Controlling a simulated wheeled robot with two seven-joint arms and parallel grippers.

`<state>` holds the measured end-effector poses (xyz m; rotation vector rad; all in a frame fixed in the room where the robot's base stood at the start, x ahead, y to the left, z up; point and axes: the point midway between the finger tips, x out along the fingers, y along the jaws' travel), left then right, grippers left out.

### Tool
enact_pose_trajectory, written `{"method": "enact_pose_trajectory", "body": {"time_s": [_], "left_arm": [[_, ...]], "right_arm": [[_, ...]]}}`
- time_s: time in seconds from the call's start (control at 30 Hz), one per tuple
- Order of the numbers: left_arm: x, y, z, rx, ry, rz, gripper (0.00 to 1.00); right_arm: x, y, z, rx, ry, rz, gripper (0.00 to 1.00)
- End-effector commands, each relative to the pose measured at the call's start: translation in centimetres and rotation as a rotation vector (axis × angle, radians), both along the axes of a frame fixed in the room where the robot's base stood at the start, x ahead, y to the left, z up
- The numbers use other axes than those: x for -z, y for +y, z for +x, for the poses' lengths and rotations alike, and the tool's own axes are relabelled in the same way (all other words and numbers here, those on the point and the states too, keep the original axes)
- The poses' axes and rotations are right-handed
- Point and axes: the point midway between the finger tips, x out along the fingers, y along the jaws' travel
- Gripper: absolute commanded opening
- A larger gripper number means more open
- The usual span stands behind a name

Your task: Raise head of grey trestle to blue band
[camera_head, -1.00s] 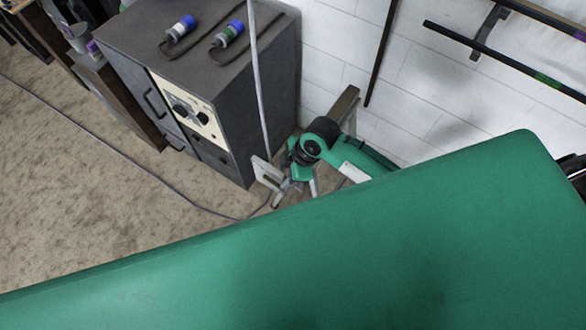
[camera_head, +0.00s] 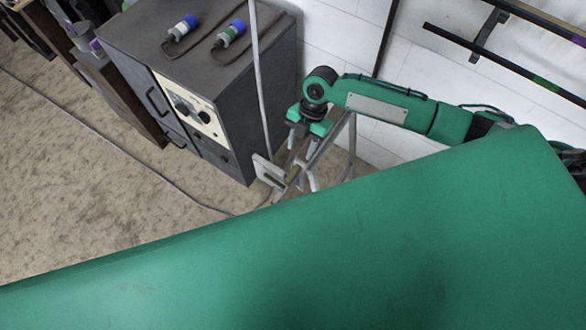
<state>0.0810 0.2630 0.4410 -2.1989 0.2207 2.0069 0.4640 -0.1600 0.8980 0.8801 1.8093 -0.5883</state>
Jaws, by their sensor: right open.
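The grey trestle (camera_head: 325,140) stands on the floor between the dark cabinet and the white wall. A slanting grey bar and thin legs show, with a pale plate (camera_head: 268,171) at the near left end. My right gripper (camera_head: 296,150) points down just above the bar, open and empty; I cannot tell whether it touches the bar. My own green body hides the floor in front and perhaps part of the trestle's feet. I cannot make out a blue band on the trestle. My left gripper is not in view.
The dark cabinet (camera_head: 225,72) with blue-ended plugs (camera_head: 230,33) on top stands left of the trestle. A thin pale pole (camera_head: 259,75) rises beside it. Wall rails (camera_head: 500,62) hold rods at upper right. A cable (camera_head: 110,140) lies across open floor at left.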

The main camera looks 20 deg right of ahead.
Motion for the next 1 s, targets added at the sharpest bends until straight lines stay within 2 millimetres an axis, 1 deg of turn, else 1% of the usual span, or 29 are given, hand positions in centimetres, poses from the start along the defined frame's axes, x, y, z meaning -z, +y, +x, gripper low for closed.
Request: {"method": "enact_pose_trajectory", "body": {"time_s": [0.03, 0.3, 0.5, 0.6, 0.7, 0.93, 0.97, 1.0], "left_arm": [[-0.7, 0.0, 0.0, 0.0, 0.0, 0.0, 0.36], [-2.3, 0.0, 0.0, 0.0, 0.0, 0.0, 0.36], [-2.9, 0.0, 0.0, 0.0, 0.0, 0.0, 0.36], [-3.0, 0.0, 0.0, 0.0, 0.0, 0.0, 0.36], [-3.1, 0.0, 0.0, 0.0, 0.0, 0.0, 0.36], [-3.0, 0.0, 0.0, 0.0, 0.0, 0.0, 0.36], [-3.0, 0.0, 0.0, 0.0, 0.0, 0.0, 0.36], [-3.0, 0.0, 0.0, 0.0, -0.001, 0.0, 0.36]], "right_arm": [[0.8, 0.4, -0.4, 0.002, 0.006, 0.001, 0.44], [6.1, 2.1, -1.7, 0.003, 0.004, -0.001, 0.44], [8.8, 3.0, -2.3, 0.003, 0.002, 0.0, 0.44], [9.5, 3.1, -2.5, 0.002, 0.002, -0.001, 0.44], [9.8, 3.2, -2.6, 0.002, 0.0, 0.0, 0.44], [9.9, 3.2, -2.6, 0.002, 0.0, 0.0, 0.44], [9.9, 3.2, -2.6, 0.002, 0.0, 0.0, 0.4], [9.9, 3.2, -2.5, 0.002, 0.0, 0.0, 0.32]]}}
